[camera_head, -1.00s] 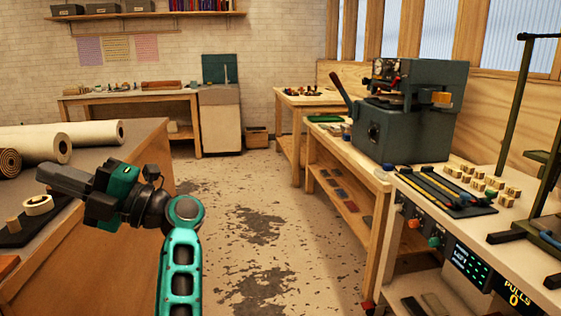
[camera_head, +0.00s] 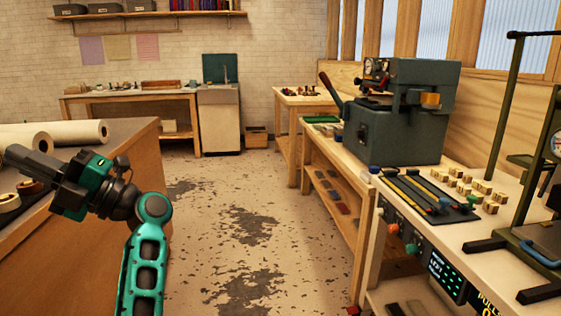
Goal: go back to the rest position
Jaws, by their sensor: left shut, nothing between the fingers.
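My left gripper (camera_head: 20,158) is at the left of the head view, on a green and black arm that comes up from the bottom. Its fingers point left, over the near left table (camera_head: 118,142), and look shut with nothing in them. Behind it on that table lie pale rolls (camera_head: 72,132). My right gripper is not in view.
A workbench (camera_head: 345,178) on the right holds a grey-green press (camera_head: 402,112). A nearer white-topped bench carries a dark tool mat (camera_head: 428,196) and several small brass-coloured blocks (camera_head: 468,185). The worn floor (camera_head: 240,225) between the tables is open.

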